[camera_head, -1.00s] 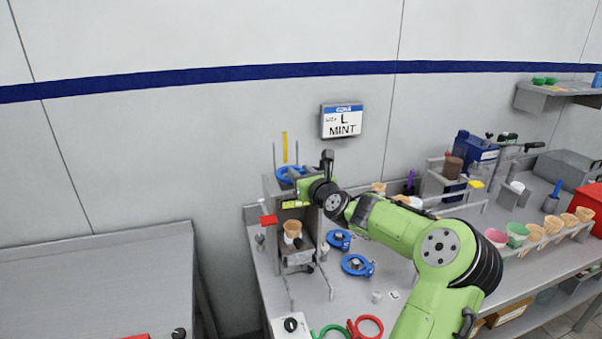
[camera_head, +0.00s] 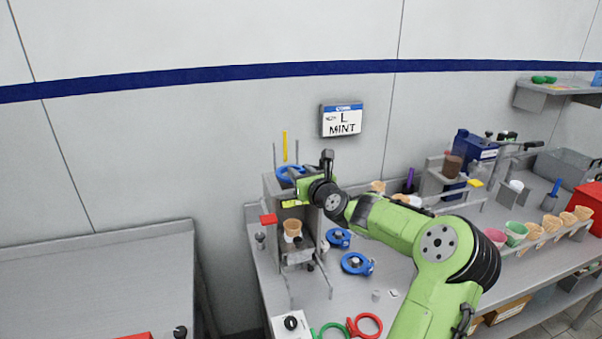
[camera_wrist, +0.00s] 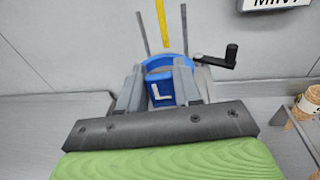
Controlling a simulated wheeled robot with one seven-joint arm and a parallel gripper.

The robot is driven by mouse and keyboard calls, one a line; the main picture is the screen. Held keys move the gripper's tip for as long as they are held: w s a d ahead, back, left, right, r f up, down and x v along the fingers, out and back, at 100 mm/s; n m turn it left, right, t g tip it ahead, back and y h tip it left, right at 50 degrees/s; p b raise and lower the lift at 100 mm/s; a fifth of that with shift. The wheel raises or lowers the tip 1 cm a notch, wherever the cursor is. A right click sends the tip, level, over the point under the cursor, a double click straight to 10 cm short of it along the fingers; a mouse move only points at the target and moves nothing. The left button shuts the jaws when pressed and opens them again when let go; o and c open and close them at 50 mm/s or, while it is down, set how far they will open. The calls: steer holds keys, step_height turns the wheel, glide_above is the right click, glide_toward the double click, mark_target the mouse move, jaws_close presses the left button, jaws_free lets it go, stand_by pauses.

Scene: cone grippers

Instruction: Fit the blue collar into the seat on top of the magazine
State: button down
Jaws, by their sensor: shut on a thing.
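The blue collar (camera_head: 290,173) is at the top of the magazine (camera_head: 283,189), a grey upright frame against the wall. In the wrist view the blue collar (camera_wrist: 160,89) shows a blue tab marked "L" between the fingers, with its curved rim behind. My gripper (camera_wrist: 161,88) is shut on that tab. In the head view my gripper (camera_head: 303,186) reaches the magazine top from the right. The collar looks roughly level on the top, between thin upright rods. The seat is hidden under it, so I cannot tell whether it is fully seated.
Two more blue rings (camera_head: 338,238) (camera_head: 356,264) lie on the bench right of the magazine. Red (camera_head: 369,325) and green rings lie at the front. A crank handle (camera_wrist: 231,57) stands close right of the collar. A sign (camera_head: 342,120) hangs on the wall.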

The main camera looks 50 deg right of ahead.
steer(key=shift+p, duration=0.4)
steer(key=shift+f+b, duration=0.7)
steer(key=shift+f, duration=0.4)
steer(key=c, duration=0.7)
jaws_free()
steer(key=p+v, duration=0.1)
steer(key=v, duration=1.4)
steer(key=shift+s, duration=0.4)
steer(key=shift+w+a, duration=0.1)
steer(key=shift+a, duration=0.05)
